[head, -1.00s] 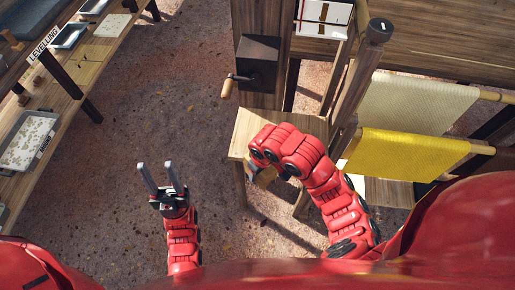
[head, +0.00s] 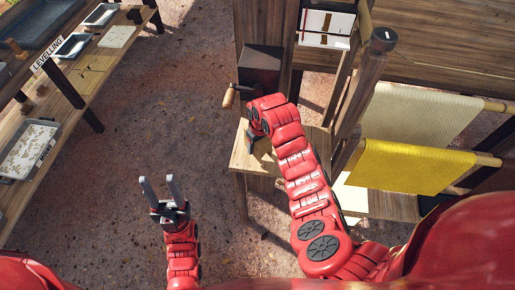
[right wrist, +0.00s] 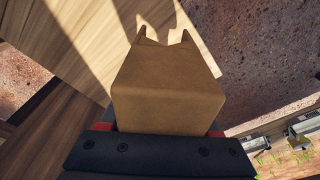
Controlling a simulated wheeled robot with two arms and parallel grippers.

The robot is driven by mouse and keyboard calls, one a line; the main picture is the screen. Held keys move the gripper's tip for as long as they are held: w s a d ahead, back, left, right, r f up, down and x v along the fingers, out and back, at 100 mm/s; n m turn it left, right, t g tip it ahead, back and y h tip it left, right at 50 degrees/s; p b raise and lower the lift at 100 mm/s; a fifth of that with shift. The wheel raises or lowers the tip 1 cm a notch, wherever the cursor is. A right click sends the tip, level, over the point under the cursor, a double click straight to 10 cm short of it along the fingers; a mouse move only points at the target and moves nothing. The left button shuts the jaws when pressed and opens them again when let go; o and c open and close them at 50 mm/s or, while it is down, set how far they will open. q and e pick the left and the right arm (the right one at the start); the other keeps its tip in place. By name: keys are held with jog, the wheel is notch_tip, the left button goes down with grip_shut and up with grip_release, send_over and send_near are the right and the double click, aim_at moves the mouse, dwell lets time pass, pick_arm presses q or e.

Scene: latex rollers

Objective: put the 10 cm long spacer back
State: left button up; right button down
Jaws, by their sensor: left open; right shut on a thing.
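A tan block with a notched far end (right wrist: 168,85), apparently the spacer, fills the middle of the right wrist view. Its length cannot be told from here. My right gripper (head: 250,148) is shut on it, above the small wooden stand (head: 285,150) and just below the dark box. In the head view my own wrist hides most of the gripper and the block. My left gripper (head: 159,183) is open and empty over the bare floor, left of the stand.
A bench (head: 90,62) with trays, small wooden blocks (head: 42,90) and a LEVELLING label (head: 60,53) runs along the left. A dark box (head: 261,68) with a wooden crank handle (head: 229,96) is on the post. Yellow (head: 410,168) and cream (head: 420,115) sheets hang at right.

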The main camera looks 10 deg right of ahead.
jog(key=shift+w+f, duration=0.15)
jog(key=shift+w, duration=0.05)
jog(key=shift+f+p, duration=0.2)
jog(key=shift+p, duration=0.15)
notch_tip(320, 180, down, 2)
jog(key=shift+s+f+p, duration=0.1)
jog(key=shift+f+p, duration=0.15)
jog(key=shift+p, duration=0.35)
jog(key=shift+f, duration=0.2)
jog(key=shift+f, duration=0.1)
jog(key=shift+f, duration=0.15)
jog(key=shift+c, duration=0.6)
grip_release()
jog(key=shift+r, duration=0.2)
